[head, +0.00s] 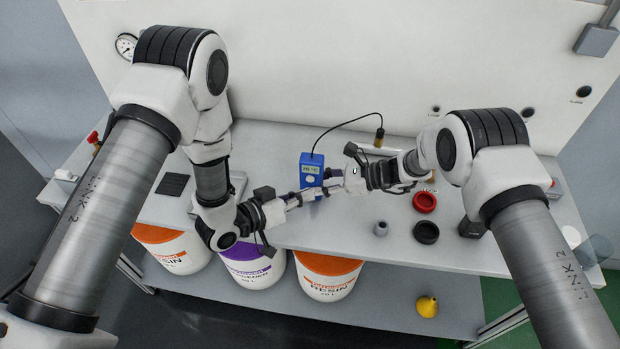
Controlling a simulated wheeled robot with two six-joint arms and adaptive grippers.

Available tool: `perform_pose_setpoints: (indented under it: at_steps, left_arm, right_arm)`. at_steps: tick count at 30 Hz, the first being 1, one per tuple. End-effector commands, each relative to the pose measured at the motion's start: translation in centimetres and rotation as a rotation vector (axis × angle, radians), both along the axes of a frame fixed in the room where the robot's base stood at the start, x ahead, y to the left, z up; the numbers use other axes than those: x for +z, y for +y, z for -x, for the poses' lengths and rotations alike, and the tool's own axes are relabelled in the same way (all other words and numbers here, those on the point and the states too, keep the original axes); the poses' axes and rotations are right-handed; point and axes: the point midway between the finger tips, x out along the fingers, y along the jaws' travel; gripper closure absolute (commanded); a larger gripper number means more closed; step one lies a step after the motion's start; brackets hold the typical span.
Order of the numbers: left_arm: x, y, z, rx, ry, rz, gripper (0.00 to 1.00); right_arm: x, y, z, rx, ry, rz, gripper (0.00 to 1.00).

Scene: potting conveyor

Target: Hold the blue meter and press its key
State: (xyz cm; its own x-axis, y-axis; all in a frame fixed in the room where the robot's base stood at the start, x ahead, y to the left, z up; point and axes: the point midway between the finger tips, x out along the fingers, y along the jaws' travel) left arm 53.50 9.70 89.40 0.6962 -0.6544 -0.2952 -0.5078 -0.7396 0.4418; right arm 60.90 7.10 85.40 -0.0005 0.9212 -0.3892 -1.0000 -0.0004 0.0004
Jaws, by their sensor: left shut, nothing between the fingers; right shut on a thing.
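The blue meter (311,165) stands upright near the middle of the bench, with a lit display at its top and a black cable looping from it to a probe. My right gripper (334,183) comes from the right and is shut on the meter's lower right part. My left gripper (301,198) comes from the left and is shut and empty, with its tips at the front of the meter's lower part. The meter's key is hidden behind the fingers, and I cannot tell whether the left tips touch it.
The probe (379,136) stands behind at the right. A red ring (424,202), a black ring (426,232) and a small grey part (381,228) lie to the right on the bench (330,235). Several resin and hardener buckets (327,276) stand below its front edge. A yellow item (427,306) lies on the lower shelf.

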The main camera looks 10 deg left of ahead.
Motion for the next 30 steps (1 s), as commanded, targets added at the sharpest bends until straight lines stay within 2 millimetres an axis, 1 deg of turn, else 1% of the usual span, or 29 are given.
perform_pose_setpoints:
  at_steps: [1, 9, 12, 30]
  left_arm:
    - [-0.1, 0.0, 0.6, -0.001, 0.002, 0.000, 1.00]
    - [0.0, 0.0, 3.3, -0.001, 0.002, 0.000, 1.00]
    - [0.0, 0.0, 3.9, 0.001, 0.002, 0.000, 1.00]
    - [0.0, 0.0, 4.0, 0.001, 0.000, -0.001, 1.00]
  right_arm:
    - [0.0, 0.0, 0.0, 0.000, 0.000, 0.000, 0.88]
    - [0.0, 0.0, 0.0, 0.000, 0.000, 0.000, 0.88]
    - [0.0, 0.0, 0.0, 0.000, 0.000, 0.000, 0.88]
    - [0.0, 0.0, 0.0, -0.001, 0.000, 0.000, 0.88]
